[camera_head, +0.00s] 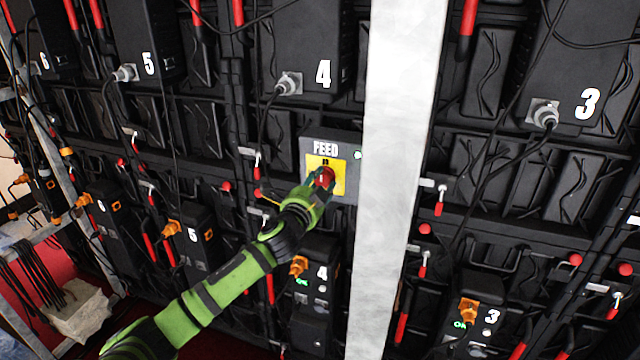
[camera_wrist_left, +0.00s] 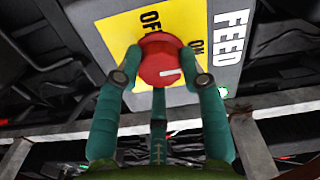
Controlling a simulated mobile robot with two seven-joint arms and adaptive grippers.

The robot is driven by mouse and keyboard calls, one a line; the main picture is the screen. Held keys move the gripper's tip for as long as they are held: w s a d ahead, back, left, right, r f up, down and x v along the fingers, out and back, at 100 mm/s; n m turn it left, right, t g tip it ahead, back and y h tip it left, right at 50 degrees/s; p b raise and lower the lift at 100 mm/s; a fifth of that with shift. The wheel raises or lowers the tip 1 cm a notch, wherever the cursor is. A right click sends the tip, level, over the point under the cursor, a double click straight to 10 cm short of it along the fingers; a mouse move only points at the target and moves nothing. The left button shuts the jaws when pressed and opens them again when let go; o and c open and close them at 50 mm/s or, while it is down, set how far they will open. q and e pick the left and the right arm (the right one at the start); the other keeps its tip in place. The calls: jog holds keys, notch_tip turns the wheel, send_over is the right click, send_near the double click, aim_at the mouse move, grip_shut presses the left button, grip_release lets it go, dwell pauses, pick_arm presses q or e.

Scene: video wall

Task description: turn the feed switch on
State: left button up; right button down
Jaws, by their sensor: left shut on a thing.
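The feed switch is a red round knob (camera_wrist_left: 161,60) on a yellow plate (camera_head: 341,164), on a grey box labelled FEED (camera_head: 348,147). In the left wrist view the plate reads OFF on one side and ON on the other. A white mark on the knob lies toward its lower right in that view. My left gripper (camera_head: 322,181) is shut on the knob. In the left wrist view its teal fingers (camera_wrist_left: 160,79) sit on both sides of the knob. A small green light (camera_head: 358,155) shows on the box's right. My right gripper is not in view.
A pale upright post (camera_head: 397,150) stands just right of the feed box. Black numbered units with cables and red handles cover the wall around it. A grey metal rail (camera_wrist_left: 270,104) crosses the left wrist view below the box.

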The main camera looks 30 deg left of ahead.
pick_arm(q)
jog(key=shift+f, duration=0.15)
jog(key=o, duration=1.1)
jog(key=shift+a, duration=0.15)
jog(key=shift+o, duration=0.2)
jog(key=v, duration=1.2)
